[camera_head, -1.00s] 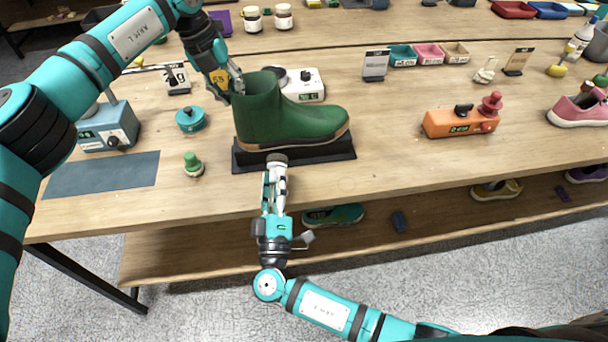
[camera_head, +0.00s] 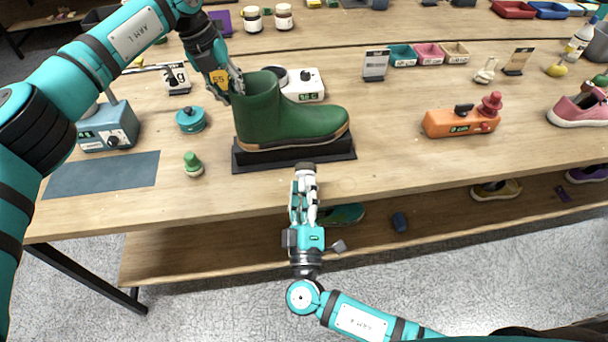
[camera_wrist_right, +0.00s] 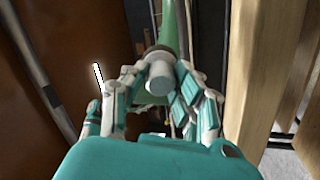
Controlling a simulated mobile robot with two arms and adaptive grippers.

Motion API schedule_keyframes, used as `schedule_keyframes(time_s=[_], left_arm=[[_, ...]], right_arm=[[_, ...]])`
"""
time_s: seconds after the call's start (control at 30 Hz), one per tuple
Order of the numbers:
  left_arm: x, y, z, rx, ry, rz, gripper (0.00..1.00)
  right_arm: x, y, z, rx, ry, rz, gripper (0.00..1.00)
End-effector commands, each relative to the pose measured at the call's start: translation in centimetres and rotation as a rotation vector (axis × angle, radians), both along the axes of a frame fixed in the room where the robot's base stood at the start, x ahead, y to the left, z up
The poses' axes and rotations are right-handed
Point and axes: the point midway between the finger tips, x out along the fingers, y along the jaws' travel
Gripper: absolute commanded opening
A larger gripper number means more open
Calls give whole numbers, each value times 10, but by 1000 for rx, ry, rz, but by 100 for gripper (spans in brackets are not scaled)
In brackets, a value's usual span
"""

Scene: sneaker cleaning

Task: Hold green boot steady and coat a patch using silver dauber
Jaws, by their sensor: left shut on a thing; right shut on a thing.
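The green boot (camera_head: 290,122) stands upright on a low black stand (camera_head: 330,149), toe to the right; part of it also shows in the wrist view (camera_wrist_right: 178,28). My left gripper (camera_head: 237,84) is shut on the boot's shaft at the upper left rim. My right gripper (camera_head: 304,190) is shut on the silver dauber (camera_wrist_right: 160,76), whose dark end (camera_head: 306,166) points toward the boot. The dauber is in front of the stand, below the boot's middle, and appears apart from the boot. No coated patch can be made out on the boot's near side.
A green-topped bottle (camera_head: 193,163) and a teal round tin (camera_head: 191,119) stand left of the boot. A white device (camera_head: 306,86) is behind it. An orange device (camera_head: 460,122) is to the right. The wooden table (camera_head: 400,165) is clear between boot and orange device.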

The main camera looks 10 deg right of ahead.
Motion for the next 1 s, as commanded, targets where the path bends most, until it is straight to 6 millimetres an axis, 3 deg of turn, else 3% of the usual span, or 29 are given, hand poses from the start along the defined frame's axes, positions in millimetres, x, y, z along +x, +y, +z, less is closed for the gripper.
schedule_keyframes(time_s=[0.2,0.23,0.43,0.77,1.0], left_arm=[[-1,-1,-1,-1,3,-2,0],[-1,-1,-1,-1,3,-2,19],[0,0,-1,0,2,0,45],[0,1,4,0,-1,0,45],[1,10,42,0,-4,1,45]], right_arm=[[0,0,0,0,-1,0,0],[0,0,0,0,-1,0,0],[0,0,0,0,-1,0,0],[0,0,0,0,-1,0,0],[0,0,0,0,-1,0,0]])
